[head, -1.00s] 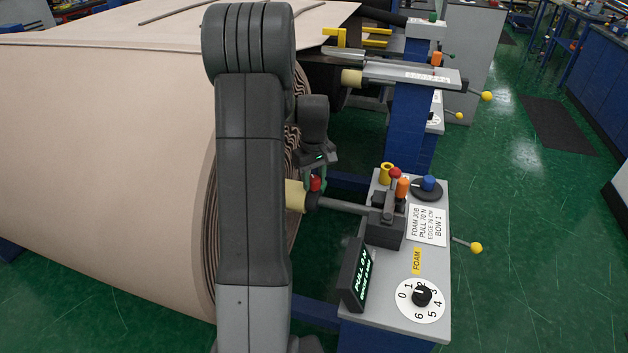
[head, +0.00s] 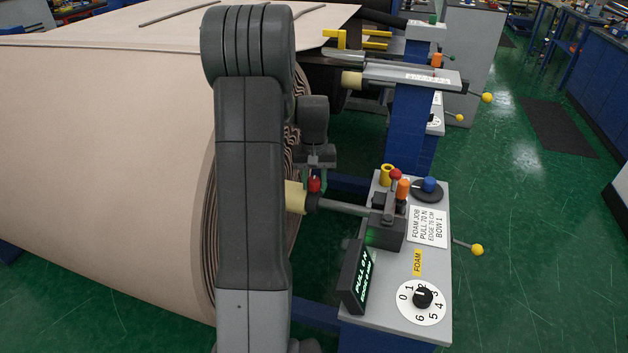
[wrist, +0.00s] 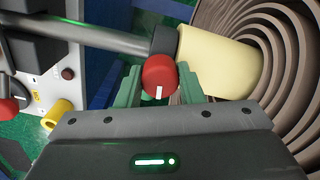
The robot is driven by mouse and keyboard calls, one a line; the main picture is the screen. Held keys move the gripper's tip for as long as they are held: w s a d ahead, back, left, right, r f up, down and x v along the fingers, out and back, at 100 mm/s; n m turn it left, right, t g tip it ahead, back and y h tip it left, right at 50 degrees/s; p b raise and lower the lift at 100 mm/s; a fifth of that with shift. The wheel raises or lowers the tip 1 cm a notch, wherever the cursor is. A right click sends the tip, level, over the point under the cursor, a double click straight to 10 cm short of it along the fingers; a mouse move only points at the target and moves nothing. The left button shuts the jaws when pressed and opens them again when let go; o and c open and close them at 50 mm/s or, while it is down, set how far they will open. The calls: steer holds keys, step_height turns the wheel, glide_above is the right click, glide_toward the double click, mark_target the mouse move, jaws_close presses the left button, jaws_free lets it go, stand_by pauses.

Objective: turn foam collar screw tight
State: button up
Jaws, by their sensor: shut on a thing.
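The foam collar screw is a red knob with a white mark (wrist: 159,75), and it also shows in the head view (head: 314,184). It sits on a dark collar (wrist: 165,40) on the grey shaft (wrist: 95,35), beside the cream core end (wrist: 220,62). My gripper (wrist: 160,84) has its green fingers on both sides of the red knob and is shut on it. In the head view my arm hides part of the roll, and the fingertips show only in part.
The grey foam stand (head: 385,325) carries a lit pull display (head: 356,280), a numbered dial (head: 422,296), an orange knob (head: 403,188) and a yellow-ended lever (head: 476,249). The large foam roll (head: 110,150) fills the left.

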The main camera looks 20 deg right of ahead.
mark_target(314, 179)
steer(key=o, duration=1)
steer(key=shift+r, duration=0.15)
step_height(314, 179, up, 14)
steer(key=shift+f+b, duration=0.2)
steer(key=shift+b, duration=0.15)
step_height(314, 179, down, 14)
steer(key=shift+p, duration=0.4)
stand_by(0.4)
